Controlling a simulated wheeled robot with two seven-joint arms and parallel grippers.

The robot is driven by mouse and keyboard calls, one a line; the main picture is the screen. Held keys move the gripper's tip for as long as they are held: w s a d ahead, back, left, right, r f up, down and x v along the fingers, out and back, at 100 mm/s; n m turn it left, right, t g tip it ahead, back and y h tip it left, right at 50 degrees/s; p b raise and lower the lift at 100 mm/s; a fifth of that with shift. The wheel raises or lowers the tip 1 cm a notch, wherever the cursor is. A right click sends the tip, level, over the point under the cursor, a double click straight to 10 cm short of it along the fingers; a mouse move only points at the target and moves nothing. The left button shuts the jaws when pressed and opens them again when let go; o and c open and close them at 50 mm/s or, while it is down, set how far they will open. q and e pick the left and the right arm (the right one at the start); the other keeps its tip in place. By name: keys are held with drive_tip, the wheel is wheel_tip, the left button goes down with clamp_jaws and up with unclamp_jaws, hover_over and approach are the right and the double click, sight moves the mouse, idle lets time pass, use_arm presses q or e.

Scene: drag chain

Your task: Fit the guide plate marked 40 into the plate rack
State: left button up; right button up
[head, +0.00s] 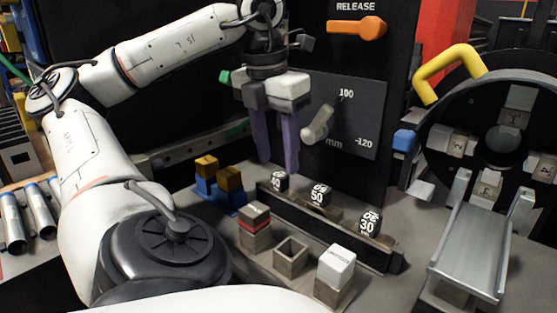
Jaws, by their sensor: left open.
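My left gripper (277,166) is open, with its two purple fingers pointing down and empty. It hangs above the back left end of a long dark rack (345,233), which may be the plate rack. Several small black-and-white marked pieces stand in the rack. The front one (370,222) and the middle one (320,195) seem to read 30. The back one (279,181) is close below the fingertips, and its number is too small to read surely. I cannot make out a plate clearly marked 40. My right gripper is not in view.
In front of the rack stand a red-banded block (255,226), an empty square holder (291,257) and a white-topped block (337,266). Orange-topped blue blocks (220,183) sit to the left. A dark panel with a lever (318,125) rises behind. A metal chute (477,240) stands right.

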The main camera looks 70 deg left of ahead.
use_arm(q)
wheel_tip(320, 180, up, 6)
drive_tip(key=p, duration=0.2)
drive_tip(key=shift+s+d, duration=0.3)
drive_tip(key=shift+s, duration=0.1)
